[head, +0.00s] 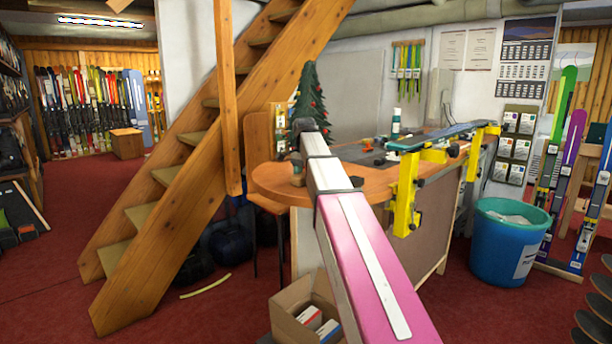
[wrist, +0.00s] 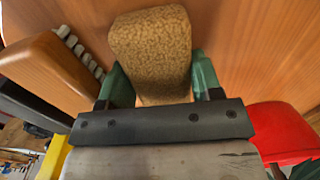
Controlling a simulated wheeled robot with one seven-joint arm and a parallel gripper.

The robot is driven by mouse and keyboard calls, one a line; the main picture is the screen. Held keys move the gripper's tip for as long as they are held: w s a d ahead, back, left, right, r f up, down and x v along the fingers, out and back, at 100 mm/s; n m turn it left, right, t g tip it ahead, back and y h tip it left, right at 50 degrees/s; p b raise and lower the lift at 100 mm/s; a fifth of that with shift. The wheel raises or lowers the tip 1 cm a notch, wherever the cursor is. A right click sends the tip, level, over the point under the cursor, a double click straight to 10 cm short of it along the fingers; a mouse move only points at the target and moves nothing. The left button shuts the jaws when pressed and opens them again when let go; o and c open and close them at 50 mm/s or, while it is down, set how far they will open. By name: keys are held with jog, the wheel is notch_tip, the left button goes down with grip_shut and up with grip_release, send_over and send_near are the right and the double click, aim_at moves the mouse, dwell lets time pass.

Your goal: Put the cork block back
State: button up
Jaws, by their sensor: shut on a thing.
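The cork block (wrist: 152,48) is a speckled tan block with rounded corners. In the wrist view it stands between the two green fingers of my gripper (wrist: 160,82), which is shut on it. The brown wooden bench top (wrist: 255,60) fills the view behind the block. I cannot tell whether the block touches it. In the head view my arm reaches over the near left part of the bench (head: 270,185), and hides most of the gripper and block.
A wooden piece with pale bristles (wrist: 45,72) lies left of the block in the wrist view, and a red object (wrist: 285,132) is at right. Yellow vises (head: 405,195) hold a ski on the bench. A small Christmas tree (head: 311,100) stands behind my arm. A blue bin (head: 505,245) is at right.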

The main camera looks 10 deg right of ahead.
aim_at(304, 174)
jog(key=o, duration=0.9)
jog(key=shift+f, duration=0.1)
notch_tip(304, 174, up, 12)
jog(key=shift+r, duration=0.15)
